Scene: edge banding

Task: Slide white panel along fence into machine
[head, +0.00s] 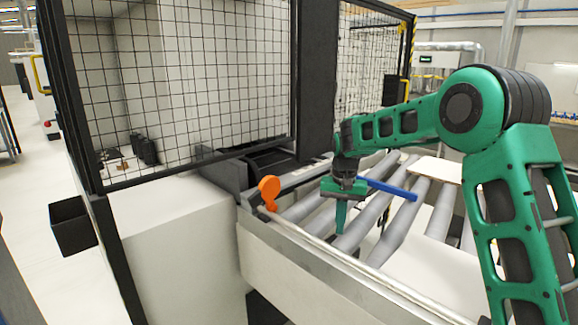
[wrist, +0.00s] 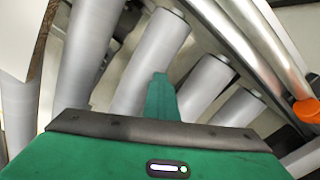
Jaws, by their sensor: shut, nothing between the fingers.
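The white panel (head: 437,168) lies flat on the grey rollers at the right, partly behind my arm. Its corner, with a brown edge, shows at the top left of the wrist view (wrist: 14,45). My gripper (head: 340,228) points down over the rollers, to the left of the panel and apart from it. Its fingers are shut and empty, and they show as one green block in the wrist view (wrist: 161,95). The metal fence (head: 330,258) runs along the near side of the rollers. The machine's dark infeed (head: 268,160) is at the rollers' left end.
An orange knob (head: 269,190) stands by the machine end of the fence. A blue bar (head: 392,189) shows just right of my gripper. A black mesh guard (head: 190,80) encloses the machine. Bare rollers (head: 400,230) lie between my gripper and the panel.

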